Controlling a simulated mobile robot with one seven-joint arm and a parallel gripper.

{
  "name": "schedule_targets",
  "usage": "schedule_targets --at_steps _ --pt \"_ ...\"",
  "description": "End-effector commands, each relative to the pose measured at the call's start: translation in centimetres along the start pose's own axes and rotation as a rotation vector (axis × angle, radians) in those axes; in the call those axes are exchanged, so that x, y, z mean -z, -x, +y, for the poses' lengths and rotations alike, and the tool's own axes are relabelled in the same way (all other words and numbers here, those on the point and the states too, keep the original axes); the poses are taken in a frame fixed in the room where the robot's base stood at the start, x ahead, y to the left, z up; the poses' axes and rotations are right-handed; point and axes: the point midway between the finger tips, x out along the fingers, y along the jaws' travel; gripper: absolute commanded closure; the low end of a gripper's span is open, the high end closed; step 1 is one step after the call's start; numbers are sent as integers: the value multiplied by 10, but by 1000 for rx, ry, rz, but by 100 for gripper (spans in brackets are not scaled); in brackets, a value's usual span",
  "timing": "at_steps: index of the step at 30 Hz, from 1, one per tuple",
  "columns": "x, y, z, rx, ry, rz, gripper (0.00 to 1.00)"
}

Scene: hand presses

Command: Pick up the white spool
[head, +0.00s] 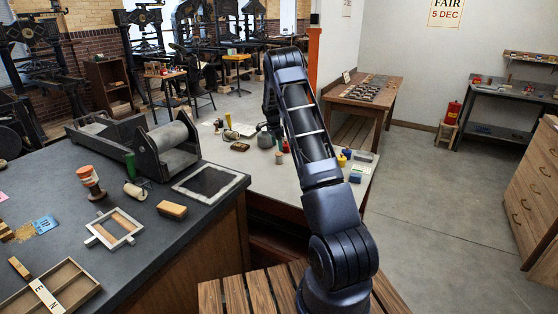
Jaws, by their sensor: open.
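I cannot pick out the white spool for certain. A pale, off-white cylinder (134,190) lies on the dark left worktop, near a green cylinder. A small pale piece (279,157) stands on the light table behind my arm, too small to make out. My arm rises in the middle and bends down behind itself over the light table. Its gripper end is hidden behind my own links, so I see no fingers and nothing held.
The dark worktop (60,176) also carries a roller press (168,147), a wooden frame (114,228), a brush-like block (172,210) and a shallow tray (52,288). The light table (255,178) holds several small items. Open floor (440,190) lies to the right.

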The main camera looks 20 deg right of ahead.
Motion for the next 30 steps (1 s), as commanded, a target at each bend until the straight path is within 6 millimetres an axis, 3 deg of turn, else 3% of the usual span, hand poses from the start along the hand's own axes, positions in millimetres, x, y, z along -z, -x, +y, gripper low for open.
schedule_targets --at_steps 3,11,21,28,30 --pt "0 -18 0 -2 0 0 40" --pt "-1 -34 2 -2 1 0 40" --pt "-2 -75 6 -2 0 -1 40" --pt "-2 -78 5 0 1 0 40" --pt "-2 -78 5 0 1 0 50"
